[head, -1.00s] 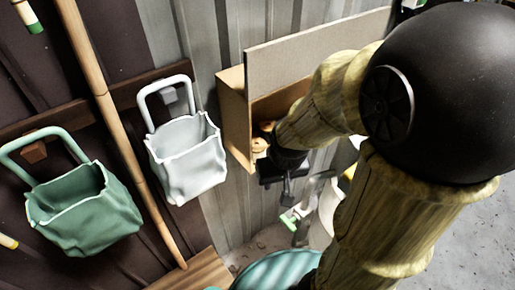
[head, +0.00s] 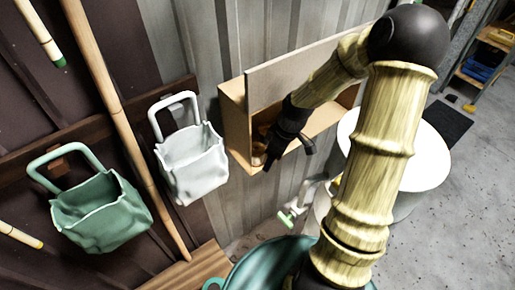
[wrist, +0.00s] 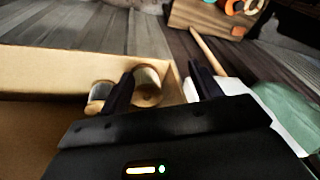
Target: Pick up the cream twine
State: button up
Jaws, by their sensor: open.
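My gripper (head: 288,153) is open at the front of a wooden wall box (head: 235,125). In the wrist view, two spools lie at the box's end wall. One pale cream-tan spool (wrist: 148,84) shows between my open fingers (wrist: 160,70), nearer the left finger. A second spool (wrist: 100,95), greyish with a tan end, lies left of the left finger, which partly covers it. I cannot tell for certain which one is the cream twine. Neither spool is gripped. In the head view the spools are mostly hidden by my gripper and the box.
A white bag (head: 192,165) and a green bag (head: 100,212) hang on the wall left of the box. A long pole (head: 120,120) leans beside them. A white-topped drum (head: 425,160) stands at the right. A teal round container (head: 262,262) is below.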

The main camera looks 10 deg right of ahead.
aim_at(262, 149)
jog(key=w+d+r+n+t+y+p, duration=0.1)
jog(key=w+d+r+n+y+p, duration=0.1)
jog(key=w+r+n, duration=0.1)
jog(key=shift+w+d+r+n+t+y+p, duration=0.3)
jog(key=shift+w+d+r+n+y+p, duration=0.15)
jog(key=shift+w, duration=0.55)
jog(key=p+x, duration=0.1)
jog(key=x, duration=0.5)
jog(key=shift+a+p, duration=0.15)
jog(key=shift+p, duration=0.25)
jog(key=shift+f, duration=0.4)
jog(key=shift+a, duration=0.1)
